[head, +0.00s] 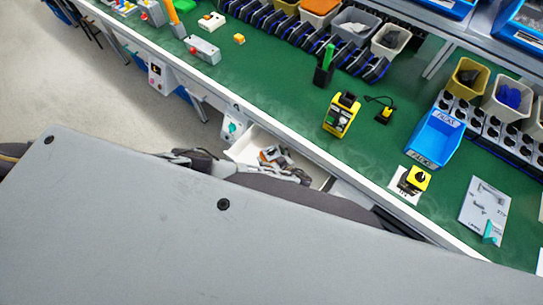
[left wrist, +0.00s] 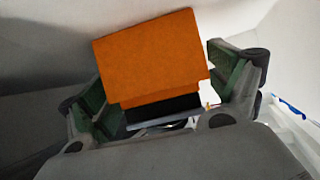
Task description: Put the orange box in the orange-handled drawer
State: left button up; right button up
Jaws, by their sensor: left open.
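The orange box (left wrist: 150,60) shows in the left wrist view, slightly tilted, with a dark band along its near lower edge. My left gripper (left wrist: 162,82) is open, with one green-padded finger on each side of the box. I cannot tell whether either finger touches it. Pale walls surround them. In the head view an open white drawer (head: 243,150) sticks out from the bench front, and my left gripper (head: 282,160) is at this drawer. The box cannot be made out clearly there. No orange handle shows. My right gripper is out of view.
The green bench top (head: 270,95) holds a yellow device (head: 342,115), a blue bin (head: 434,136) and a yellow switch box (head: 414,180). A row of parts bins stands along the back. A large grey panel (head: 150,220) hides much of the foreground.

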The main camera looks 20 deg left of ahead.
pick_arm(q)
jog(key=shift+r, duration=0.15)
jog(key=v, duration=0.7)
jog(key=shift+s, duration=0.1)
jog(key=shift+s+d, duration=0.1)
jog(key=shift+d, duration=0.05)
jog(key=shift+r, duration=0.15)
dwell(0.6)
